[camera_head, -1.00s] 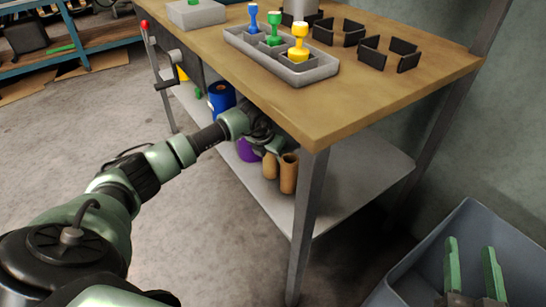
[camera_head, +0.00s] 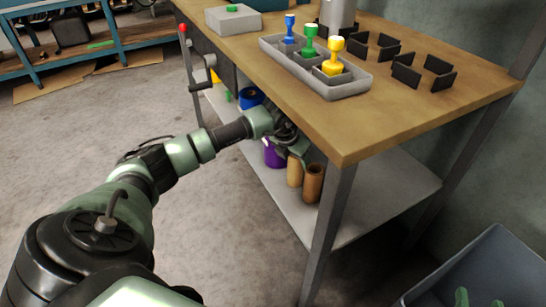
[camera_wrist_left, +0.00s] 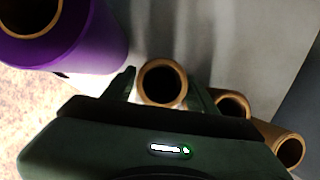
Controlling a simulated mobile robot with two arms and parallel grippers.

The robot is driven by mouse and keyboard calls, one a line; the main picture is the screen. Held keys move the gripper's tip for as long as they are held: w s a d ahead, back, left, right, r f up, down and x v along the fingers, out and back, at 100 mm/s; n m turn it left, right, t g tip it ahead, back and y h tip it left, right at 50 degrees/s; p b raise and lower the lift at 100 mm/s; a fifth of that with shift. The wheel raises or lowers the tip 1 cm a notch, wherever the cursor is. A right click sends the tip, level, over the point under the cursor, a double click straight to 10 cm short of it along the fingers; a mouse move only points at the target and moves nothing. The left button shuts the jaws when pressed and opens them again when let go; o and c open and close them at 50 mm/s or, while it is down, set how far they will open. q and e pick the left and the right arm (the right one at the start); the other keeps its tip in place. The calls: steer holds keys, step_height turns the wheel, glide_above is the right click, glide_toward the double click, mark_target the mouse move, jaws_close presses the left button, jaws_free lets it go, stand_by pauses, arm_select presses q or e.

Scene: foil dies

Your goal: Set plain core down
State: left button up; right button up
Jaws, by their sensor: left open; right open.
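My left gripper (camera_head: 294,147) reaches under the bench top, low over the lower shelf. In the left wrist view its open jaws (camera_wrist_left: 162,90) stand on either side of a plain brown core (camera_wrist_left: 163,82), seen end-on with its open top up. I cannot tell whether the fingers touch it. Two more brown cores (camera_wrist_left: 232,105) (camera_wrist_left: 288,150) stand to its right in that view. In the head view two brown cores (camera_head: 295,171) (camera_head: 313,184) show upright on the shelf by the gripper. My right gripper (camera_head: 476,298) is open and empty, cut off at the bottom right.
A purple roll (camera_head: 273,154) stands beside the cores, with a blue roll (camera_head: 250,96) further back on the lower shelf (camera_head: 375,205). The bench top (camera_head: 400,110) and leg (camera_head: 330,225) hem in my left arm. A grey bin (camera_head: 497,255) is at right.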

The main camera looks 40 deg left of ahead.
arm_select(q)
steer(key=shift+v, duration=0.9)
steer(key=s+p, duration=0.1)
steer(key=s, duration=1)
steer(key=shift+s+f, duration=0.3)
steer(key=shift+s, duration=0.1)
arm_select(e)
steer(key=s+d+f+g+h, duration=0.1)
steer(key=s+d+f+g, duration=0.1)
steer(key=s+f+g, duration=0.3)
steer(key=shift+s+d+f, duration=0.15)
steer(key=shift+d+f, duration=0.1)
steer(key=shift+f, duration=0.95)
